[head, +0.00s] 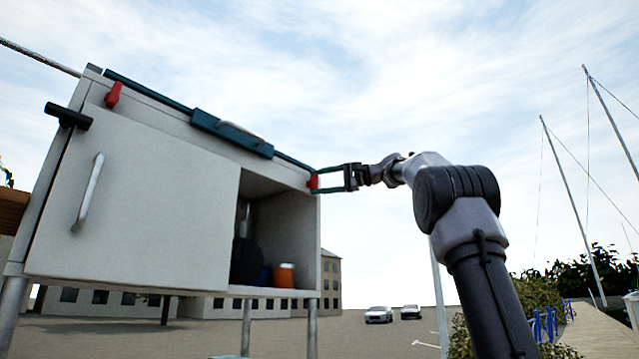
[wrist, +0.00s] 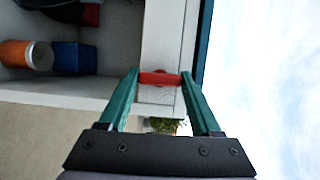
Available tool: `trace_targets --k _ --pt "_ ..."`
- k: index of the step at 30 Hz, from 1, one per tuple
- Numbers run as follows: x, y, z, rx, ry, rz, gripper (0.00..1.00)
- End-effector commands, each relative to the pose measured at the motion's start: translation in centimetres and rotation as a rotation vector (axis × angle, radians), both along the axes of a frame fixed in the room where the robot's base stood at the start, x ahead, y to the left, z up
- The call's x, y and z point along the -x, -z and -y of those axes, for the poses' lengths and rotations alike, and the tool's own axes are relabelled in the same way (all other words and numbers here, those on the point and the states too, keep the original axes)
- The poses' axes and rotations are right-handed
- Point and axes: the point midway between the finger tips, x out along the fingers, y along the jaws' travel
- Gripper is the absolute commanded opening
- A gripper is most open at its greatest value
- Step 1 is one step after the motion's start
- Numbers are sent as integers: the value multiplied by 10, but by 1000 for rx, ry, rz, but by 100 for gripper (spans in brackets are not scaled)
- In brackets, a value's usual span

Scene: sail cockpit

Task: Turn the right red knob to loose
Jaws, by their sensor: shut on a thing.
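The right red knob (head: 313,182) sits at the upper right corner of the white cabinet's front. My gripper (head: 318,181) reaches it from the right, with its green fingers around it. In the wrist view the red knob (wrist: 160,79) lies crosswise between the two green fingertips (wrist: 160,78), and both fingers touch its ends. The gripper is shut on the knob. A second red knob (head: 113,94) is at the upper left of the cabinet and stands tilted, apart from my gripper.
The white cabinet (head: 140,190) has a closed left door with a handle (head: 87,192) and an open right compartment. An orange container (wrist: 25,55) and a blue box (wrist: 75,58) sit inside. A dark green bar (head: 230,132) runs along the top edge.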

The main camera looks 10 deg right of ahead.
Motion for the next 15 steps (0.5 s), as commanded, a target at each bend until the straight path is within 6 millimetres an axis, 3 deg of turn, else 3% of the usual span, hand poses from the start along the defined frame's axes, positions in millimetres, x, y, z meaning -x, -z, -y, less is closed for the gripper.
trace_targets --k 1,3,15 --pt "-1 2 0 2 -1 -4 69" --pt "-1 2 0 2 -1 -4 95" --pt "3 0 5 0 1 -1 95"
